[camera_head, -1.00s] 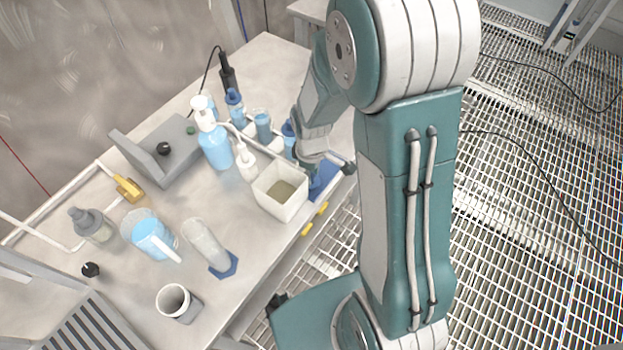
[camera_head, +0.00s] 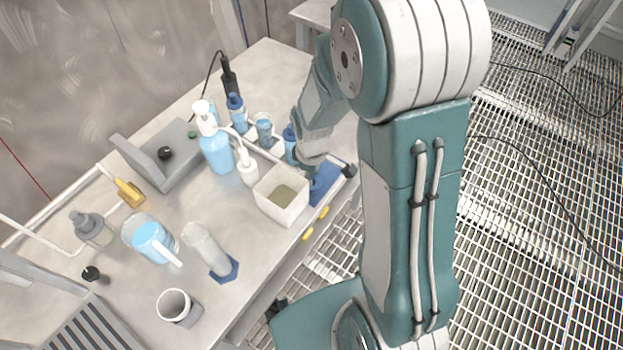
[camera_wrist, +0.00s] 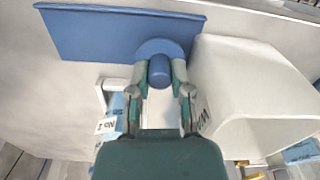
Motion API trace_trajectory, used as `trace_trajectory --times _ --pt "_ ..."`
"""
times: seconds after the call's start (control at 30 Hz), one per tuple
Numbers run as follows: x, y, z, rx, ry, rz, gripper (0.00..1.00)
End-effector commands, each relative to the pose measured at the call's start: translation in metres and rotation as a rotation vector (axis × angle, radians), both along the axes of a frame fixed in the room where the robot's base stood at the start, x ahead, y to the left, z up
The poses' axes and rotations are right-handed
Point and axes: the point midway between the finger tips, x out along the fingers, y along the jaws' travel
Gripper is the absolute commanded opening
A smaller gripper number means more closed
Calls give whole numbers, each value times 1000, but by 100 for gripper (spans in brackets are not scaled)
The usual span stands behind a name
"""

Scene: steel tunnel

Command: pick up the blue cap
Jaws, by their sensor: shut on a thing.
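The blue cap (camera_wrist: 160,70) is in the middle of the wrist view, a round knob on a wider blue disc. My gripper (camera_wrist: 160,78) is shut on it, with one finger on each side of the knob. The cap is over or at the edge of a flat blue mat (camera_wrist: 85,32); I cannot tell whether it touches it. In the head view my gripper (camera_head: 312,165) is low over the bench, by the blue mat (camera_head: 325,190), and the cap cannot be made out clearly there.
A white open box (camera_head: 270,208) stands close beside my gripper; it also shows in the wrist view (camera_wrist: 245,75). Blue-capped bottles (camera_head: 236,108), a pump bottle (camera_head: 216,148), a grey device (camera_head: 160,160), a jug (camera_head: 150,240) and a cylinder (camera_head: 207,248) crowd the bench.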

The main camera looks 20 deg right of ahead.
Motion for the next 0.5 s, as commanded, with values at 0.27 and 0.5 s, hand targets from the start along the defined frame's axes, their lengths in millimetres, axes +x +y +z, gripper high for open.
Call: trace_trajectory --times 0.27,0.5 --pt "1 0 52 0 -7 0 2" --pt "1 0 107 0 -6 0 2"
